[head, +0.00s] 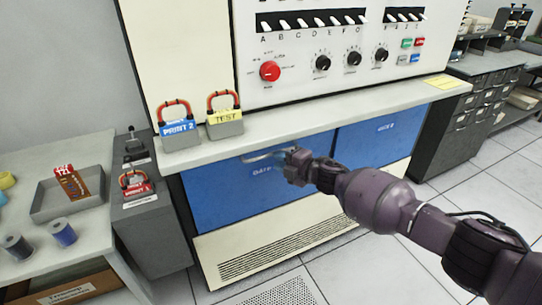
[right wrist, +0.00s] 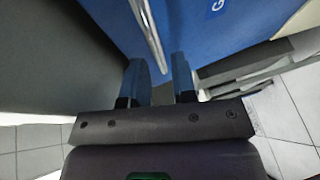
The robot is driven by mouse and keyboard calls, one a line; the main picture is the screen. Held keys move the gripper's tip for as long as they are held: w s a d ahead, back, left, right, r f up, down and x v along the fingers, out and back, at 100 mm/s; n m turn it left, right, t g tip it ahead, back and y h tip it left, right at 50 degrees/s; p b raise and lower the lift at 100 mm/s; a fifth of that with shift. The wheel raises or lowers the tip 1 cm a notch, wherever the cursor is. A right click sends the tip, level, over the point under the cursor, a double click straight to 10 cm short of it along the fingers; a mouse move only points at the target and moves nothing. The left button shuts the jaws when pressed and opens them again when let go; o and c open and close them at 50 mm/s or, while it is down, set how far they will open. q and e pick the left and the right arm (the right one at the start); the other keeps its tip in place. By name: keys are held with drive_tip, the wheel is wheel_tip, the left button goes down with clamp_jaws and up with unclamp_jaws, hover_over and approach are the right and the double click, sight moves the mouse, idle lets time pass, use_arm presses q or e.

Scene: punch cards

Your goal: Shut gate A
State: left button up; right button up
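Gate A (head: 225,190) is the left blue panel under the console's ledge, with a pale bar handle (head: 262,155) near its top edge. Its label is partly hidden by my right gripper. I cannot tell whether it stands fully flush. My right gripper (head: 291,160) is at the front of this panel, just right of the handle. The handle (right wrist: 148,32) runs just beyond the fingertips, in front of the blue panel (right wrist: 190,30). My left gripper is out of view.
A second blue gate (head: 375,138) is to the right. On the ledge (head: 290,122) stand a blue-labelled padlock block (head: 179,130) and a yellow-labelled one (head: 224,117). A side table with a tray (head: 90,205) is at left. Tiled floor lies free in front.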

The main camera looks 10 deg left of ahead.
drive_tip(key=p+v, duration=0.1)
drive_tip(key=v, duration=0.5)
drive_tip(key=shift+s+d, duration=0.1)
drive_tip(key=shift+s, duration=0.1)
drive_tip(key=s+d+f+m+t+h, duration=0.3)
drive_tip(key=s+d+f+m+t, duration=0.15)
drive_tip(key=s+f+m, duration=0.75)
drive_tip(key=s+d+f+m+g+h, duration=0.1)
drive_tip(key=s+d+m+h, duration=0.4)
drive_tip(key=s+d, duration=0.8)
drive_tip(key=s+d+f+m+h, duration=0.4)
drive_tip(key=s+d+m, duration=0.6)
drive_tip(key=s+d, duration=0.3)
drive_tip(key=shift+s+d+m+g+h, duration=0.4)
drive_tip(key=shift+s+h, duration=0.5)
drive_tip(key=shift+s, duration=0.2)
drive_tip(key=shift+f, duration=0.15)
drive_tip(key=shift+o, duration=0.4)
